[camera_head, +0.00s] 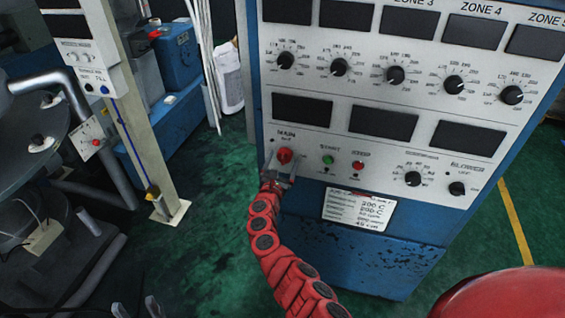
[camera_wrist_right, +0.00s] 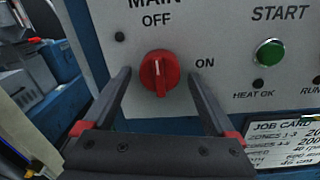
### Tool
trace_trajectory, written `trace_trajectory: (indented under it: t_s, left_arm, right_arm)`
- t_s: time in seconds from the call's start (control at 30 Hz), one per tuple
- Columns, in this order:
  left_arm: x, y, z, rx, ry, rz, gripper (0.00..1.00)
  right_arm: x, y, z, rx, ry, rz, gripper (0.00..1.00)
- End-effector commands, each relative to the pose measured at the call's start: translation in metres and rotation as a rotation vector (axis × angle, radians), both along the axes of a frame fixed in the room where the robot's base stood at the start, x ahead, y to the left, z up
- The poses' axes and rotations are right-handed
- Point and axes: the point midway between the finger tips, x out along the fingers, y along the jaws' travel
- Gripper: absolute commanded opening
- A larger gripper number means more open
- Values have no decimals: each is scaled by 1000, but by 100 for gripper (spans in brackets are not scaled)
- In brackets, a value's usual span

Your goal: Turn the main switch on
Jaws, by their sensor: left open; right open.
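The main switch is a red rotary knob (camera_wrist_right: 160,73) on the grey control panel (camera_head: 335,143), with OFF printed above it and ON to its right. My right gripper (camera_wrist_right: 160,78) is open, with one finger on each side of the knob. Gaps show between fingers and knob; contact depth cannot be told. In the head view this gripper (camera_head: 279,173) is just below the knob. My left gripper (camera_head: 135,309) is open and empty at the bottom edge.
A green START button (camera_wrist_right: 270,53) sits right of the switch, and a red button (camera_head: 358,166) beyond it. A job card (camera_head: 356,210) hangs below. Several black dials and dark displays fill the panel above. A beige post (camera_head: 140,140) stands left, with open green floor between.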

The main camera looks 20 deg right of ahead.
Motion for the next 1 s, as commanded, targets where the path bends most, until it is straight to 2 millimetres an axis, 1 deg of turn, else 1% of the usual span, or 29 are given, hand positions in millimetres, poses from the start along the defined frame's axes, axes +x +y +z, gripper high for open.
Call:
trace_trajectory:
  t_s: [0.03,0.07,0.2,0.47,0.5,0.53,0.77,1.0]
  left_arm:
    - [0,0,0,0,0,0,50]
    - [0,0,0,0,0,0,50]
    - [0,0,0,0,0,0,50]
    - [0,0,0,0,0,0,50]
    - [0,0,0,0,0,0,50]
    - [0,0,0,0,0,0,50]
    - [0,0,-4,0,0,0,50]
    - [0,0,-18,0,0,0,50]
  right_arm:
    - [0,0,0,0,0,0,91]
    - [0,0,0,0,0,0,88]
    - [0,0,0,0,0,0,62]
    - [0,0,0,0,0,0,16]
    - [0,0,0,0,0,0,8]
    - [0,0,0,0,0,0,5]
    - [0,0,-1,17,-13,0,5]
    - [0,0,-3,109,-77,1,5]
